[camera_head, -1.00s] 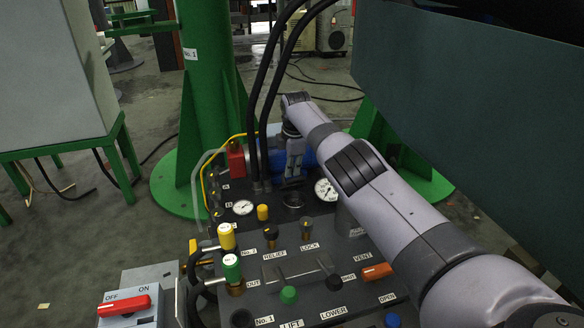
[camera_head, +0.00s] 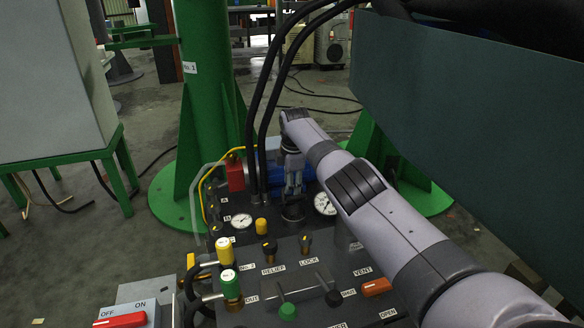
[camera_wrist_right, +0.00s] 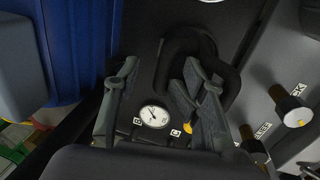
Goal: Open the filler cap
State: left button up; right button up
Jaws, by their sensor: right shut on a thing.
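The filler cap (camera_head: 293,212) is a dark round cap on the black top of the hydraulic unit, between two white dial gauges. My right gripper (camera_head: 293,193) comes down over it from above, its fingers pointing down. In the right wrist view, the two grey fingers (camera_wrist_right: 158,78) stand on either side near a black curved part, the cap (camera_wrist_right: 192,35). The gripper is shut on the cap, which still sits at the panel; the fingers partly hide it. My left gripper is not in view.
A gauge (camera_head: 325,204) and a yellow knob (camera_head: 262,226) stand close to the cap. Black hoses (camera_head: 262,110) rise behind it, and a blue motor (camera_head: 262,174) lies beyond. Labelled valves and levers fill the front panel (camera_head: 335,285). A green column (camera_head: 205,90) stands at left.

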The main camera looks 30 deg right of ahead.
jog(key=shift+a+r, duration=0.2)
notch_tip(320, 180, up, 11)
jog(key=s, duration=0.2)
jog(key=shift+s, duration=0.2)
jog(key=shift+a+r, duration=0.1)
jog(key=shift+c, duration=0.2)
